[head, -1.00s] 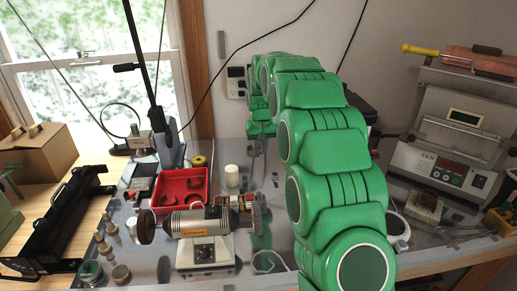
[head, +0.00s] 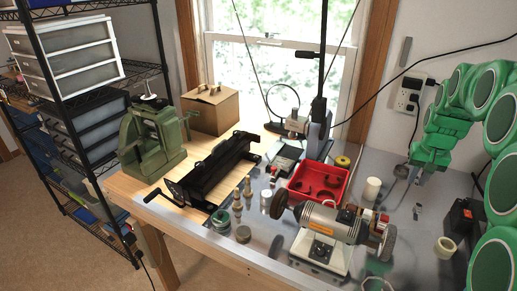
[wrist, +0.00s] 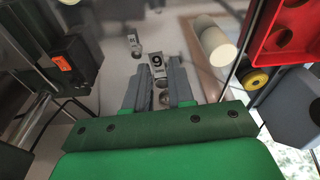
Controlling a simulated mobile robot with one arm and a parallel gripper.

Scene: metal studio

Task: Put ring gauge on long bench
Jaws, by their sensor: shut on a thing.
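My gripper (head: 418,178) is at the right in the head view, over the back of the bench. In the wrist view its two grey fingers (wrist: 158,90) are close together around a small metal piece with a "9" label (wrist: 157,65), which I take to be the ring gauge. The fingers hide part of it, and its full shape does not show. The long bench (head: 272,238) stretches below, with a grey metal top and wood at the left. I cannot tell whether the held piece touches it.
A bench grinder (head: 325,236), red tray (head: 318,185) and white cylinder (head: 372,188) stand near the middle. A black machine (head: 215,172) and green press (head: 152,145) fill the left. A tape roll (head: 445,248) lies at right. Small bare patches lie between them.

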